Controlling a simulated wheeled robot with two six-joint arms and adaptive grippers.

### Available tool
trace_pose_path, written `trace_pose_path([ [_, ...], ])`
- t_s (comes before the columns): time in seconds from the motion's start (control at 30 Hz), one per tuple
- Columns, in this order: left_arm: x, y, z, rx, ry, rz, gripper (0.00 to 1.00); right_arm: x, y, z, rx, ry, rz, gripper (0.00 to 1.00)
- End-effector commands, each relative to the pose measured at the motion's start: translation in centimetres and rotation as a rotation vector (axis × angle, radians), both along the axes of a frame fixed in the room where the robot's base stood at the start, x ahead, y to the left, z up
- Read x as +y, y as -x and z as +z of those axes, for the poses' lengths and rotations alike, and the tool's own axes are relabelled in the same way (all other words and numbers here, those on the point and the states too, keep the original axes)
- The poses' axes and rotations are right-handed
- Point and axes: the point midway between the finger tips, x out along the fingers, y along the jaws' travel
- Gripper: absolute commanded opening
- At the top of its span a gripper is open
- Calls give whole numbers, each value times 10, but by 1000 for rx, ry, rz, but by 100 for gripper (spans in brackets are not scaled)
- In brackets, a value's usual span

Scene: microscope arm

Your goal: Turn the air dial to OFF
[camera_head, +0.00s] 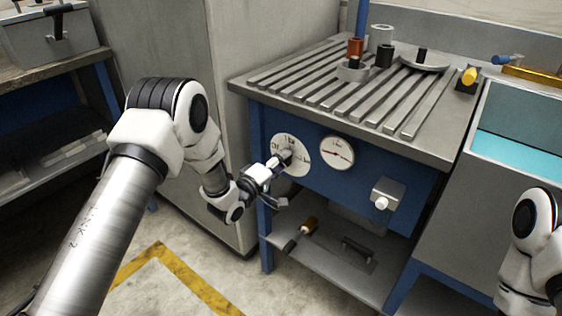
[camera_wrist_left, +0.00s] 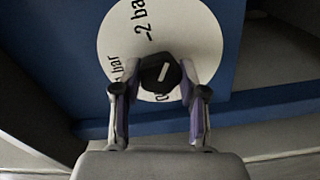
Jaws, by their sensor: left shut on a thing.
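The air dial is a white round plate (camera_head: 299,166) with a dark knob, on the blue front panel of the bench. In the left wrist view the plate (camera_wrist_left: 190,30) carries the marks "-2 bar" and part of another "bar" label. The dark knob (camera_wrist_left: 161,75) with a white pointer line sits low on the plate. My left gripper (camera_wrist_left: 160,90) is shut on the knob, one finger on each side. It also shows at the dial in the head view (camera_head: 279,160). The lower label is partly hidden by the fingers. My right gripper is out of view.
A pressure gauge (camera_head: 337,153) is right of the dial. A grey box with a white knob (camera_head: 382,203) sticks out further right. The slotted bench top (camera_head: 300,85) holds several small parts. A lower shelf (camera_head: 325,258) carries tools. A grey cabinet (camera_head: 185,60) stands left.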

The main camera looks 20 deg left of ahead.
Motion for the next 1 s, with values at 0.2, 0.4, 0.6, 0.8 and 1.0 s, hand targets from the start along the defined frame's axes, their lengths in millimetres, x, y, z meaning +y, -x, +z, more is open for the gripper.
trace_pose_path([
  [0.2,0,0,0,-1,0,2,45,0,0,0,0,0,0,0],
  [0.4,0,0,0,-1,-1,1,67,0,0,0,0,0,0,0],
  [0.6,1,1,0,-1,-1,1,67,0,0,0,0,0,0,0],
  [0.8,12,30,-1,4,2,3,67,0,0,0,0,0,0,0],
  [1.0,30,79,-1,3,3,5,67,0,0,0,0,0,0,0],
])
